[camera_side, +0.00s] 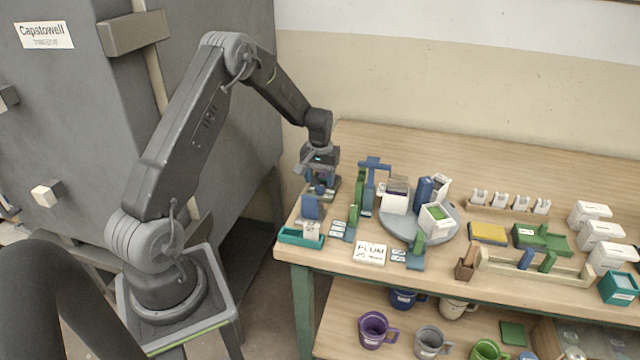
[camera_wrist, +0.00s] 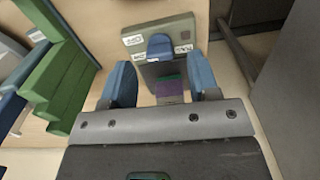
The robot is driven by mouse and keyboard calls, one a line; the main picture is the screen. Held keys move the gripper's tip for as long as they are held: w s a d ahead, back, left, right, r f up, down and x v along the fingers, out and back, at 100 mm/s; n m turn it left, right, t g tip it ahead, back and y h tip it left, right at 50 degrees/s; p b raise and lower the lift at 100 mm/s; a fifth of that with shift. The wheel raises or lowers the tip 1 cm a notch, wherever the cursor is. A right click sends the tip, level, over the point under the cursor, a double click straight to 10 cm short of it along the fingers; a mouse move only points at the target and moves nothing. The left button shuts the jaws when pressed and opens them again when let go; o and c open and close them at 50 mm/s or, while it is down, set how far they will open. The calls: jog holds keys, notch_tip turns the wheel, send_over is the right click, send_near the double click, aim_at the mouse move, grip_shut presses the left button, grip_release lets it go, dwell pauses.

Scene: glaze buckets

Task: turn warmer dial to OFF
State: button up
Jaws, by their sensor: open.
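The warmer dial looks to be the blue knob (camera_wrist: 160,46) on a grey-beige box (camera_wrist: 178,30) in the wrist view. Small white labels sit around the knob, too small to read. My gripper (camera_wrist: 161,72) is open and empty, with one blue finger to the left and one to the right. The knob shows just beyond the fingertips, roughly midway between them, and I see no contact. In the side view my gripper (camera_side: 319,186) points down over the table's left end and largely hides the knob and its box.
Green and blue racks (camera_side: 357,195) stand close to the right of my gripper. A grey turntable (camera_side: 400,233) with boxes lies beyond. The table's left edge is near.

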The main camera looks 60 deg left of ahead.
aim_at(320, 185)
jog(key=shift+f, duration=1.15)
jog(key=shift+c, duration=0.4)
jog(key=c, duration=0.8)
jog(key=shift+m, duration=2.3)
jog(key=shift+c, duration=0.2)
jog(key=o, duration=0.9)
jog(key=shift+r, duration=0.1)
notch_tip(320, 185, up, 14)
jog(key=shift+f, duration=0.15)
